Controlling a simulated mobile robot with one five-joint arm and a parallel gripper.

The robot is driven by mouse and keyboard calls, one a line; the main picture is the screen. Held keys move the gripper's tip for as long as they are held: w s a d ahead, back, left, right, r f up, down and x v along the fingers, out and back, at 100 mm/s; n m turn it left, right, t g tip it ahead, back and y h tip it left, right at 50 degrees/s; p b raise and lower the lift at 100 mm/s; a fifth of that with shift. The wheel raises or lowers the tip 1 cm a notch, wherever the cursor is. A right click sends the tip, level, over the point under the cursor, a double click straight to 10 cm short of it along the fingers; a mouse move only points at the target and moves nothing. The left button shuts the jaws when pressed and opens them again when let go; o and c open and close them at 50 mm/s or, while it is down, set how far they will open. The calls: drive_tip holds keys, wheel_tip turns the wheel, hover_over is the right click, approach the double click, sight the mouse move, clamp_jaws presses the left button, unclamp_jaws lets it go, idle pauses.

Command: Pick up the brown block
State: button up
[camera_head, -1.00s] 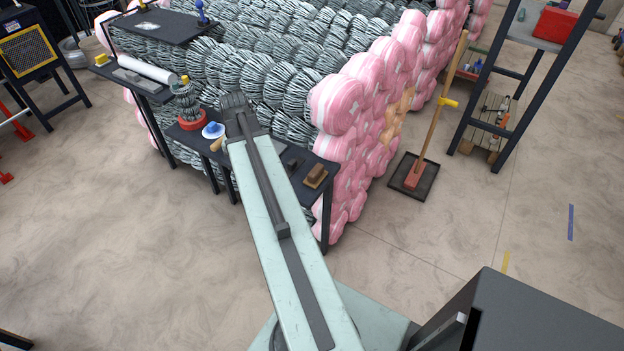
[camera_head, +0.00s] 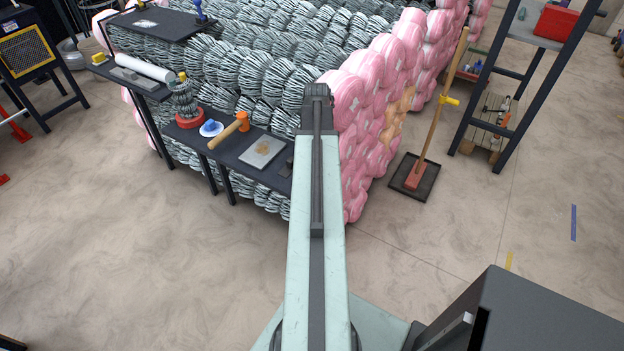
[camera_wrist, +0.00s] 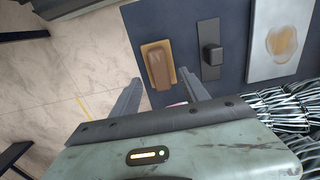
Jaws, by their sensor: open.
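The brown block (camera_wrist: 159,66) lies on a tan base on the dark table (camera_wrist: 192,15), near the table's edge, in the wrist view. In the head view it is hidden behind my arm. My gripper (camera_wrist: 160,76) is open and empty, its two fingers pointing toward the block. The fingertips appear on either side of the block's near end in the picture; I cannot tell the height gap. In the head view my gripper (camera_head: 317,95) is over the table's right part, in front of the pink-wrapped coils.
A black block on a plate (camera_wrist: 210,52) lies right of the brown block. Further right is a grey slab (camera_wrist: 264,66) with a tan patch. A mallet (camera_head: 229,130) and a blue-and-white item (camera_head: 211,128) lie further left. Wire coils (camera_head: 270,75) and pink-wrapped coils (camera_head: 380,85) stand behind.

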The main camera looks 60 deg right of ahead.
wheel_tip(320, 180, down, 5)
drive_tip(key=b, duration=0.4)
drive_tip(key=shift+a, duration=0.15)
drive_tip(key=shift+r, duration=0.15)
clamp_jaws()
wheel_tip(320, 180, up, 10)
drive_tip(key=p, duration=1)
